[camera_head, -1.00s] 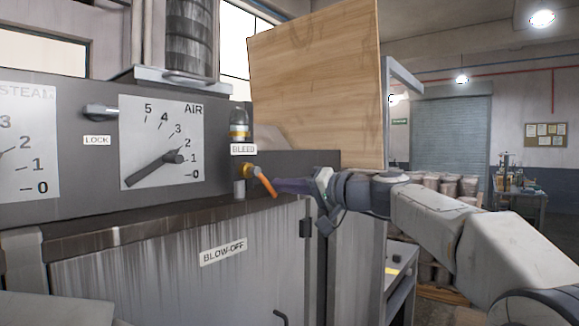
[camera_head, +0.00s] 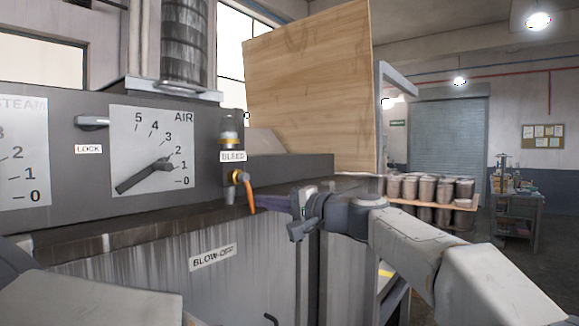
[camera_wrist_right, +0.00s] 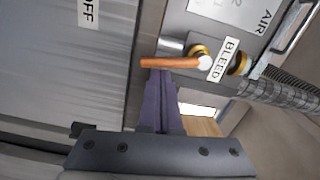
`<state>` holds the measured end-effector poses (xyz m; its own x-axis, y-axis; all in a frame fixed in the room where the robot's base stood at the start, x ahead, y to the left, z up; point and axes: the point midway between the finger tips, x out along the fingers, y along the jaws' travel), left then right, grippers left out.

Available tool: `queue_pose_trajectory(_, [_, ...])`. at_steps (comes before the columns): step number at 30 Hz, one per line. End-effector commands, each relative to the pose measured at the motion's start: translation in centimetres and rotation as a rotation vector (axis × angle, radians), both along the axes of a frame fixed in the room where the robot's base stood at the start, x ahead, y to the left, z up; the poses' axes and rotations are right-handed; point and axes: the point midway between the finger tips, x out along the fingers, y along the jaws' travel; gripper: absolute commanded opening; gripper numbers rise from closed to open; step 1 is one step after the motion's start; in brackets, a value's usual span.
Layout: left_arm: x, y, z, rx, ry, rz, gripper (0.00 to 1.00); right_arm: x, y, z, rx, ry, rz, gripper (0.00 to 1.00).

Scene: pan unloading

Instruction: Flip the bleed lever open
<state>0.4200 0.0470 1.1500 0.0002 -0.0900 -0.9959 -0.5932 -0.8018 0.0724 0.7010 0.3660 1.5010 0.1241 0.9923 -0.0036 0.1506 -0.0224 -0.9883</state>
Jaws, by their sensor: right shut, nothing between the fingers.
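The bleed lever is an orange handle (camera_head: 249,195) on a brass valve below the BLEED label (camera_head: 233,157). In the head view it hangs steeply down, tilted slightly right. In the right wrist view the lever (camera_wrist_right: 168,63) lies across the picture, just beyond my fingertips. My right gripper (camera_head: 264,202) is shut and empty, with its purple fingers pointing left at the lever's right side. In the right wrist view its fingertips (camera_wrist_right: 160,76) are at the lever's edge and appear to touch it. My left gripper is not in view.
The grey panel carries an AIR gauge (camera_head: 153,160) and a LOCK knob (camera_head: 92,122) left of the valve. A wooden board (camera_head: 310,85) stands behind the panel. A shelf of several canisters (camera_head: 425,190) is at the right. Open floor lies farther right.

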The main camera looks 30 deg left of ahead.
Motion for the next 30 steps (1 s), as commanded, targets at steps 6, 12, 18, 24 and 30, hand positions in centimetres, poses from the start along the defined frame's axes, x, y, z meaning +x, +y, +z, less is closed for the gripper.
queue_pose_trajectory(6, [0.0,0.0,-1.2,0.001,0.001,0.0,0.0,-0.6,0.1,-0.5,0.009,0.06,0.001,0.0])
queue_pose_trajectory(12, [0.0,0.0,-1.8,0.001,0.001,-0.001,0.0,-0.9,0.1,-0.6,0.01,0.062,0.0,0.0])
queue_pose_trajectory(18, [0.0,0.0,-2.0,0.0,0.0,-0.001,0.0,-1.1,0.1,-0.5,0.01,0.061,0.0,0.0])
queue_pose_trajectory(24, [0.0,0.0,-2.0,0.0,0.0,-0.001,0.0,-1.1,0.1,-0.5,0.01,0.061,0.0,0.0])
queue_pose_trajectory(30, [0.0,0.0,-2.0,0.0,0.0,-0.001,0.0,-1.1,0.1,-0.5,0.01,0.061,0.0,0.0])
